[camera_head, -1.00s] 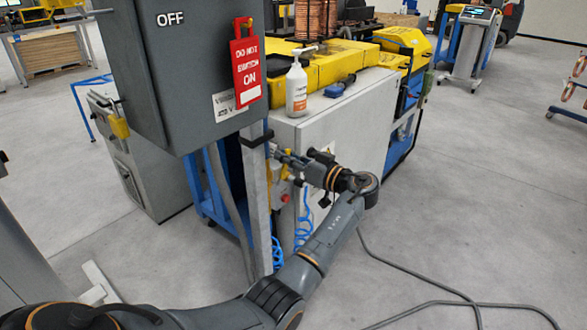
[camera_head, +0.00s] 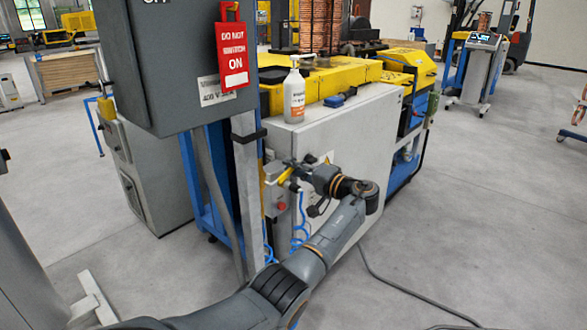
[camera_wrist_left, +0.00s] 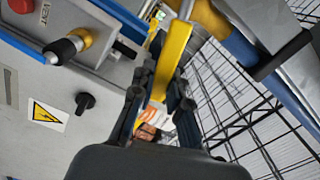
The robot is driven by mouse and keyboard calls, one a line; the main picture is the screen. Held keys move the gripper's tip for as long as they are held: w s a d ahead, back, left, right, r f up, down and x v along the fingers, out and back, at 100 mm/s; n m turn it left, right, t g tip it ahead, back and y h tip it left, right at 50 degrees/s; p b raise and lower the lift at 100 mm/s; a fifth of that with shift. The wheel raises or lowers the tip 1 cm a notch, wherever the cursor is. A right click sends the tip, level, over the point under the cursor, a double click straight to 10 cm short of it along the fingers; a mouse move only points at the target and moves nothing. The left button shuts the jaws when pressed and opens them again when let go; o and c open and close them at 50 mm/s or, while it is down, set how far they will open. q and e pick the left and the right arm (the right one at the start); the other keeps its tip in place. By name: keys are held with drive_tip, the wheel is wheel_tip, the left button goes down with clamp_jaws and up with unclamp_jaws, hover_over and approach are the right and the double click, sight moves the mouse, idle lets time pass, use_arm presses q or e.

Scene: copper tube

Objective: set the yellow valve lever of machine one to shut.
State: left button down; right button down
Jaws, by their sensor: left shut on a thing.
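The yellow valve lever (camera_head: 286,175) is on the side of the white-grey machine cabinet (camera_head: 345,140), beside a small panel with a red button (camera_head: 281,206). In the left wrist view the lever (camera_wrist_left: 174,55) is a yellow bar running up between the fingers. My left gripper (camera_head: 283,168) is shut on the lever; its fingers also show in the wrist view (camera_wrist_left: 160,92). The lever's pivot and the fingertips' exact contact are partly hidden. My right gripper is not in view.
A grey switch box with a red tag (camera_head: 232,56) stands close on the left, on a metal post (camera_head: 249,190). A white pump bottle (camera_head: 294,92) and a blue object (camera_head: 334,101) sit on the cabinet. Blue coiled hose (camera_head: 300,225) hangs below. The floor at right is open, with a cable.

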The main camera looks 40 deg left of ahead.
use_arm(q)
drive_tip(key=f+m, duration=0.1)
drive_tip(key=m, duration=0.1)
drive_tip(key=shift+w+f+m, duration=0.2)
drive_tip(key=shift+f+m, duration=0.55)
drive_tip(key=shift+m, duration=0.15)
drive_tip(key=c, duration=1.3)
unclamp_jaws()
drive_tip(key=shift+a+f, duration=0.1)
drive_tip(key=shift+f, duration=0.05)
drive_tip(key=d, duration=0.8)
drive_tip(key=s+d, duration=0.1)
drive_tip(key=d, duration=0.3)
drive_tip(key=shift+f, duration=0.1)
